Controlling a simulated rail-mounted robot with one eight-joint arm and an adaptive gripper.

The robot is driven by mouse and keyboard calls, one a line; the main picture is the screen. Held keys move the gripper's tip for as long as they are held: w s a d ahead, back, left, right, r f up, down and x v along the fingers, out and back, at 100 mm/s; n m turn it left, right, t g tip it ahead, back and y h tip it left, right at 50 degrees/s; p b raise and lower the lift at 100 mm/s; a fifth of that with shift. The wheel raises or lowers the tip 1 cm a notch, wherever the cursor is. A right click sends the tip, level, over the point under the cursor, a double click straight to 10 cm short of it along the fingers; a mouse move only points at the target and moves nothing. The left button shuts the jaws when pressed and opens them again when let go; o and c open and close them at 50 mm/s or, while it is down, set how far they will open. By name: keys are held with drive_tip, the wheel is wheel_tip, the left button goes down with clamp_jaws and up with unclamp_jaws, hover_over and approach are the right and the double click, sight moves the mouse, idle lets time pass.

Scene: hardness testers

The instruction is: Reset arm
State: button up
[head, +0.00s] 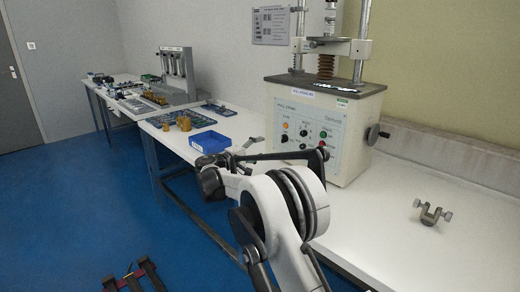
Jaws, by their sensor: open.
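My white and black arm reaches up from the bottom middle of the head view toward the front of the bench. My gripper (255,146) is at the arm's far end, in front of the large testing machine (318,125). Its jaws are small and dark here, partly hidden by the arm's own links. They are open, and I see nothing between them. I cannot tell how far the gripper is above the bench surface.
A blue bin (210,142) stands just left of my gripper. Brass weights (183,122) stand beyond it. A small metal clamp (432,213) lies on the white bench (385,212) at right, with bare surface around it. The blue floor (90,200) is mostly clear at left.

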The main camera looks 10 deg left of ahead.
drive_tip(key=s+d+r+m+g+y+p, duration=0.1)
drive_tip(key=s+d+r+g, duration=0.1)
drive_tip(key=d+r, duration=0.4)
drive_tip(key=s+d+r+m+g+y+p, duration=0.1)
drive_tip(key=s+d+r, duration=0.15)
drive_tip(key=d, duration=0.55)
drive_tip(key=s+d+r+m+g+y+p, duration=0.1)
drive_tip(key=s+d+r, duration=0.2)
drive_tip(key=s+d, duration=0.35)
drive_tip(key=s+d+r+m+g+y, duration=0.1)
drive_tip(key=s+d+r+g, duration=0.1)
drive_tip(key=s+d+r, duration=0.35)
drive_tip(key=s+d+f+m+y+p, duration=0.1)
drive_tip(key=s+d, duration=0.3)
drive_tip(key=s, duration=0.3)
drive_tip(key=s+d+m+g+y, duration=0.1)
drive_tip(key=s+d, duration=0.2)
drive_tip(key=s, duration=0.4)
drive_tip(key=s+d+f+m+y+p, duration=0.1)
drive_tip(key=s+d, duration=0.3)
drive_tip(key=s, duration=0.3)
drive_tip(key=s+f+m+y+p, duration=0.1)
drive_tip(key=s+f+m+y, duration=0.1)
drive_tip(key=s, duration=0.7)
drive_tip(key=s+f+m+y+p, duration=0.1)
drive_tip(key=s+f, duration=0.4)
drive_tip(key=s, duration=0.3)
drive_tip(key=shift+s+m+y, duration=0.4)
